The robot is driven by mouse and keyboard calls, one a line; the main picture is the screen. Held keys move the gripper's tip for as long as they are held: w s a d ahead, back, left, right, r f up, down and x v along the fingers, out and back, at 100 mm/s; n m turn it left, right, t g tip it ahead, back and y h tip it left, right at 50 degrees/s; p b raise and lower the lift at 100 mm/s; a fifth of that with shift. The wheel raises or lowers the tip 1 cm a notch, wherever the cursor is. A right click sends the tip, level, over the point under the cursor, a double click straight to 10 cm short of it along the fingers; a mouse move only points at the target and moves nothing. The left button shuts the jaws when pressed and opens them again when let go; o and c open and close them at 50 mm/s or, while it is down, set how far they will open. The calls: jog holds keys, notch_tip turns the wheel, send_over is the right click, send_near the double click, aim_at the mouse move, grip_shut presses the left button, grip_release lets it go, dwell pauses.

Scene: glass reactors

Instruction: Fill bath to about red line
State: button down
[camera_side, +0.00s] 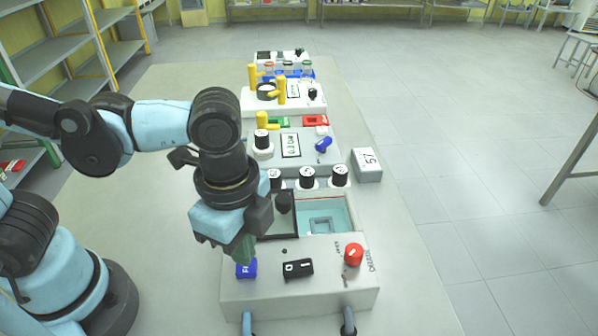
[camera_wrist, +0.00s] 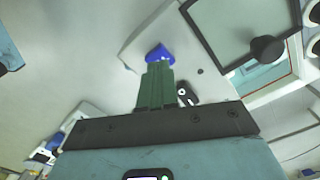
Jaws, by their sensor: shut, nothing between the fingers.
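The bath (camera_side: 232,294) is a white box with an open basin (camera_side: 338,222) at its back right. A thin red line shows high on the basin's back wall, and pale blue-green inside; I cannot tell the exact water level. My gripper (camera_side: 244,250) has green fingers, shut and empty, with tips right at the blue button. In the wrist view the fingers (camera_wrist: 157,72) overlap its near edge; I cannot tell if they touch.
A dark-framed lid (camera_side: 277,226) with a black knob covers the basin's left part. A black rocker switch (camera_side: 298,268) and a red knob (camera_side: 353,254) sit right of the button. Black-capped bottles (camera_side: 307,178) and other devices stand behind.

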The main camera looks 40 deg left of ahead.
jog(key=shift+f, duration=0.1)
jog(key=shift+f, duration=0.95)
dwell(0.9)
jog(key=shift+r, duration=3.5)
jog(key=w+a+n+t, duration=0.1)
jog(key=w+a+n, duration=0.1)
jog(key=a, duration=0.1)
jog(key=w+a+f+n+t, duration=0.1)
jog(key=w+a+n, duration=0.1)
jog(key=a+n, duration=0.1)
jog(key=w+a+n+t+h, duration=0.1)
jog(key=w+a+n, duration=0.1)
jog(key=a+n, duration=0.1)
jog(key=shift+w+f+t, duration=0.1)
jog(key=shift+f+t, duration=0.05)
jog(key=shift+t, duration=0.25)
jog(key=w+a+n+t+y, duration=0.1)
jog(key=w+a+n+t, duration=0.1)
jog(key=a+n, duration=0.5)
jog(key=shift+w+a+t, duration=0.25)
jog(key=shift+a+t, duration=0.4)
jog(key=shift+t, duration=0.05)
